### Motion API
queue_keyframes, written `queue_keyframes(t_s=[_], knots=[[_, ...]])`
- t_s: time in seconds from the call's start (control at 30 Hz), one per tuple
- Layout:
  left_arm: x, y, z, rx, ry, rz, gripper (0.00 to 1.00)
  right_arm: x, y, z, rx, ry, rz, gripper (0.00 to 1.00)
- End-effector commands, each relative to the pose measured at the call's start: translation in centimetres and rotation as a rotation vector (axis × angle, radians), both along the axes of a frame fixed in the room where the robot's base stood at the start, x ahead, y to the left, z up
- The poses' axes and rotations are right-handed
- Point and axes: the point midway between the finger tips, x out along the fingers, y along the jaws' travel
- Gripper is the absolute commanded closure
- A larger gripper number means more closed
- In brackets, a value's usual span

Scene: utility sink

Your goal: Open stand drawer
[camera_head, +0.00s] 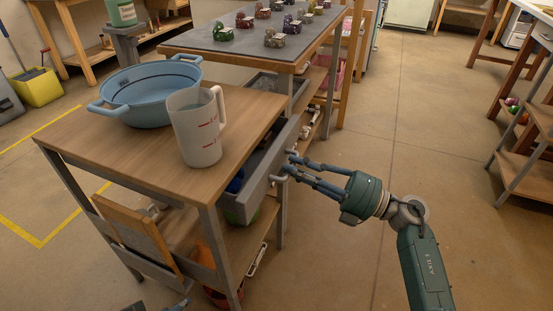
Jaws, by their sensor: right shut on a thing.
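The wooden-topped stand (112,146) is at the left, with a grey drawer (262,172) on its right side. The drawer is pulled partly out, with a gap between its front and the stand; something blue shows inside. My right gripper (288,169) reaches in from the right and is shut on the drawer's handle at the outer face. The handle is mostly hidden by the fingers. A small part of what looks like my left gripper (178,304) shows at the bottom edge; its jaws cannot be made out.
A blue basin (150,97) and a white measuring jug (198,140) stand on the stand's top. Behind it is a grey-topped table (215,47) with several small colourful items. The floor (390,130) to the right of the drawer is clear. A wooden shelf unit (530,170) stands at the far right.

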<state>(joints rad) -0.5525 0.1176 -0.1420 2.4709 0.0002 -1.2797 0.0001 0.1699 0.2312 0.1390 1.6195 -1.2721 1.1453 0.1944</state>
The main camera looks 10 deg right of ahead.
Motion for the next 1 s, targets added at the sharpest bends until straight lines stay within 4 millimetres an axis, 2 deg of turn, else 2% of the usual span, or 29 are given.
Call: queue_keyframes(t_s=[0.1, 0.2, 0.5, 0.73, 1.0], knots=[[-2.2, 0.7, -0.8, 0.020, 0.093, 0.008, 0.60, -1.7, -2.9, -0.2, -0.008, 0.006, -0.001, 1.00], [-3.3, 1.1, -1.3, 0.030, 0.138, 0.011, 0.60, -3.0, -5.1, -0.3, -0.008, 0.006, 0.000, 1.00], [-3.6, 1.2, -1.6, 0.032, 0.149, 0.013, 0.60, -6.0, -10.4, -0.3, -0.004, 0.005, 0.000, 1.00], [-3.1, 1.0, -1.4, 0.028, 0.130, 0.011, 0.60, -7.3, -12.5, -0.2, -0.002, 0.002, 0.001, 1.00], [-2.9, 1.0, -1.3, 0.026, 0.120, 0.011, 0.60, -7.6, -13.1, -0.2, -0.001, 0.002, 0.001, 1.00]])
